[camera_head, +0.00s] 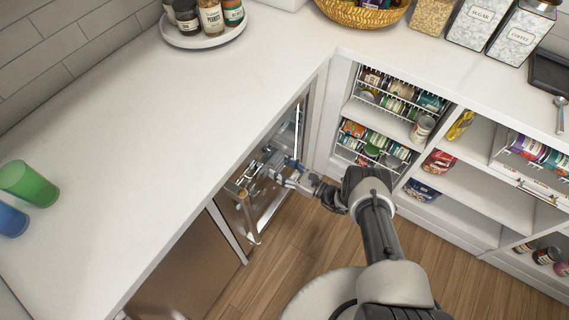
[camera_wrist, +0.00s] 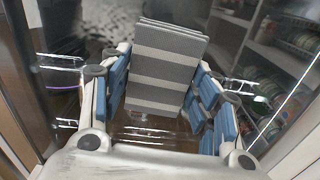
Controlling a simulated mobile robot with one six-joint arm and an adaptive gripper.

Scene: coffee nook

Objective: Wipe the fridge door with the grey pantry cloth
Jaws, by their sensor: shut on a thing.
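My gripper (camera_wrist: 162,82) is shut on the grey pantry cloth (camera_wrist: 166,68), a folded block with light and dark grey stripes between its blue-padded fingers. In the head view, my gripper (camera_head: 280,172) is low, below the counter edge, in front of the fridge door (camera_head: 252,210). The door is a shiny, reflective panel under the counter, with bright metal bars near my gripper. In the wrist view the door fills the area beyond the cloth. I cannot tell whether the cloth touches it. The cloth is not clear in the head view.
The white counter (camera_head: 130,130) overhangs the door. Open shelves (camera_head: 470,190) with cans and packets stand right of my arm. Wooden floor (camera_head: 285,240) is free below my gripper.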

